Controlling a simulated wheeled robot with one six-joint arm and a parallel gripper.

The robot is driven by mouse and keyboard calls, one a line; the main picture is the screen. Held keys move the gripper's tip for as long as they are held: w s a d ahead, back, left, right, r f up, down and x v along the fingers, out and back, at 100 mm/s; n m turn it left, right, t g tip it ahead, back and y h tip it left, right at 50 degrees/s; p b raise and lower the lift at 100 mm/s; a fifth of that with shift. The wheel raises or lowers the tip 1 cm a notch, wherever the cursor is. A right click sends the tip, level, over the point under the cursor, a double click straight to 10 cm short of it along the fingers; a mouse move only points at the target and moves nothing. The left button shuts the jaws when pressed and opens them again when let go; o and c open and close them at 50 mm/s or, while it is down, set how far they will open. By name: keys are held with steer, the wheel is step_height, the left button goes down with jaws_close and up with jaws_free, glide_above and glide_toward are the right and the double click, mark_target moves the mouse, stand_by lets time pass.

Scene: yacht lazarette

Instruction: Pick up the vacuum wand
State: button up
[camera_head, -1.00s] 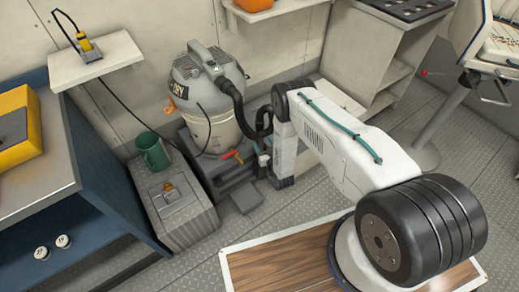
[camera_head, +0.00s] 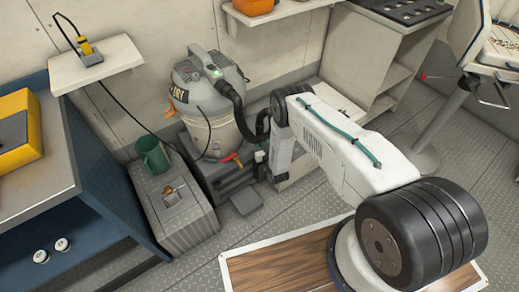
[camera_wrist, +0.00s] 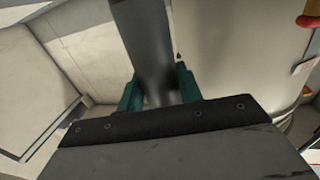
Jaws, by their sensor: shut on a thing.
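The vacuum (camera_head: 212,125) is a grey canister with a dark hose (camera_head: 233,100), standing against the back wall in the head view. In the wrist view a dark grey tube (camera_wrist: 147,45), which looks like the vacuum wand, runs down between the green fingers of my gripper (camera_wrist: 158,92). The fingers are shut on it, one on each side. The tube's lower end is hidden behind the gripper body. The pale canister (camera_wrist: 235,50) stands just right of the tube. In the head view my gripper (camera_head: 262,158) is small and partly hidden beside the vacuum's base.
A grey box (camera_head: 185,225) with a green mug (camera_head: 152,153) on it stands left of the vacuum. A blue-sided workbench (camera_head: 110,170) is farther left. Pale shelving (camera_head: 385,65) stands to the right. A wood-topped panel (camera_head: 285,270) lies in front; grey tread-plate floor surrounds it.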

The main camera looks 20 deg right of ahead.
step_height(320, 180, up, 28)
stand_by(0.7)
steer(key=shift+r, duration=0.1)
